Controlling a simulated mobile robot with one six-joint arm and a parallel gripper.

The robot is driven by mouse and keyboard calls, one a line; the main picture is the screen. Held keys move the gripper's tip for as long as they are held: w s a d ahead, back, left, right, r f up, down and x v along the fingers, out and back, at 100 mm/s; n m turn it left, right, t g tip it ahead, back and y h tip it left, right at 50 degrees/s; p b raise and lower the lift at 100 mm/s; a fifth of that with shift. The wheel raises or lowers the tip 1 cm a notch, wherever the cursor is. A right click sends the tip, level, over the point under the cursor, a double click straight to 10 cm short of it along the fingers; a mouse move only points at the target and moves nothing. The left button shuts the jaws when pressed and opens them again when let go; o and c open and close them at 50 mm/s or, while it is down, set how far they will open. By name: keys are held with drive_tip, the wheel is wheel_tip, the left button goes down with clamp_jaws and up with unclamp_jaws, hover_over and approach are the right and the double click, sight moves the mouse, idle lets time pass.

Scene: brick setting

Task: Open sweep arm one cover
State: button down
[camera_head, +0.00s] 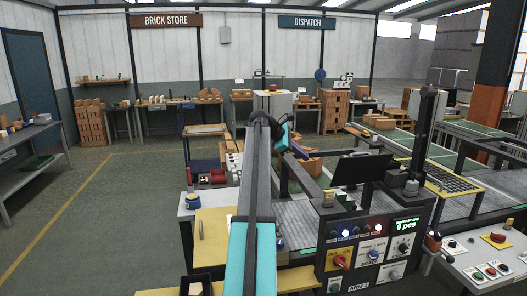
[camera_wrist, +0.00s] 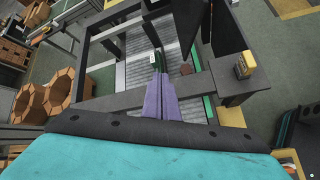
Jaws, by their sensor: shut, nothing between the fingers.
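A control panel (camera_head: 372,250) stands at the lower right of the head view, with lamps, knobs and a display reading "0 pcs". I cannot tell which part is the cover of sweep arm one. My gripper (camera_head: 304,155) is behind the panel, to its upper left and apart from it. In the wrist view the purple fingers (camera_wrist: 160,76) are together and empty, above a dark frame over a grey roller bed (camera_wrist: 185,85).
A dark tilted plate (camera_head: 362,170) rises behind the panel, near my gripper. Dark frame bars (camera_wrist: 120,104) cross under the fingers. Terracotta hollow blocks (camera_wrist: 57,95) stand to the left in the wrist view. Open floor (camera_head: 115,210) lies left of the machine.

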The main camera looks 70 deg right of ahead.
drive_tip(key=w+a+m+t+b, duration=0.1)
drive_tip(key=w+a+m+t, duration=0.3)
drive_tip(key=w, duration=0.4)
drive_tip(key=w+a+m+t+y+b, duration=0.1)
drive_tip(key=w+a+m+t, duration=0.25)
drive_tip(key=w+a, duration=0.3)
drive_tip(key=w+a+m+t+b, duration=0.1)
drive_tip(key=w+a+m+t, duration=0.25)
drive_tip(key=w, duration=0.55)
drive_tip(key=w+a+r+m+t+y+b, duration=0.1)
drive_tip(key=w+a+r+m+t+y, duration=0.1)
drive_tip(key=w+a, duration=0.5)
drive_tip(key=w+a+r+m+t+y+b, duration=0.1)
drive_tip(key=w+a+r+m+t, duration=0.3)
drive_tip(key=a, duration=0.9)
drive_tip(key=w+r+m+y, duration=0.1)
drive_tip(key=w+r+m, duration=0.1)
drive_tip(key=w+m, duration=0.1)
drive_tip(key=shift+a+r+m+y, duration=0.15)
drive_tip(key=shift+r+m+y, duration=0.1)
drive_tip(key=shift+m+y, duration=0.15)
